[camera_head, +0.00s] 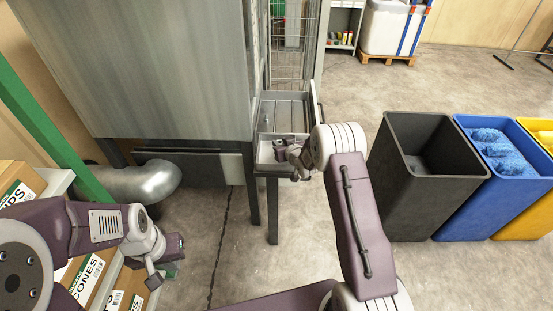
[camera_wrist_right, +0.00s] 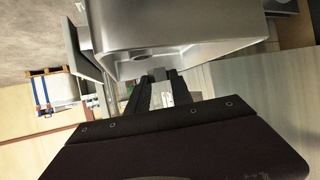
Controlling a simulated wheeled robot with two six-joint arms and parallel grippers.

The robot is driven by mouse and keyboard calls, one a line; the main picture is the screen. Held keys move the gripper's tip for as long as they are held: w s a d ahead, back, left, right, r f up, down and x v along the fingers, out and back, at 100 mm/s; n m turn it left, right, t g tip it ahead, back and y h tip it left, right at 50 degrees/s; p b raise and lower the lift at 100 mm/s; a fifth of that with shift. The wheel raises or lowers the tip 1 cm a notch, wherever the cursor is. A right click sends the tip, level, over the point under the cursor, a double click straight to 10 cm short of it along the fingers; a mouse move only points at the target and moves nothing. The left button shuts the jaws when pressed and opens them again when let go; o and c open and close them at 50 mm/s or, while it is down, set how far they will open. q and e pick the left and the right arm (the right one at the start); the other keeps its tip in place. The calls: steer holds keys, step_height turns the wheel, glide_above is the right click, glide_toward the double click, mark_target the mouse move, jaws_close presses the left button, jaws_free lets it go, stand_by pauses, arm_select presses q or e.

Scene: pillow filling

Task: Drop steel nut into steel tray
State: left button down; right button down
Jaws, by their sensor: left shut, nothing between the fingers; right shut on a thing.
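The steel tray (camera_head: 266,165) is a shallow bright metal box on the machine's front, beside the dark leg. It also shows large in the right wrist view (camera_wrist_right: 195,30). My right gripper (camera_head: 281,148) is over the tray's area in the head view; its fingers also show in the right wrist view (camera_wrist_right: 162,90), close to the tray's wall. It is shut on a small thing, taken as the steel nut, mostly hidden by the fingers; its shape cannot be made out. My left gripper (camera_head: 163,265) is shut and empty at the lower left, away from the tray.
A tall grey metal machine (camera_head: 175,70) stands behind and left of the tray. A silver pipe (camera_head: 140,182) and cartons (camera_head: 90,280) are at left. Black (camera_head: 420,190), blue (camera_head: 500,200) and yellow (camera_head: 535,210) bins stand at right. Open floor lies beyond.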

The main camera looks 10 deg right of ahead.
steer(key=shift+r, duration=0.1)
steer(key=c, duration=1.1)
jaws_free()
steer(key=shift+o, duration=0.2)
steer(key=p+v, duration=0.1)
steer(key=v, duration=0.8)
steer(key=shift+p, duration=0.3)
steer(key=shift+a, duration=0.1)
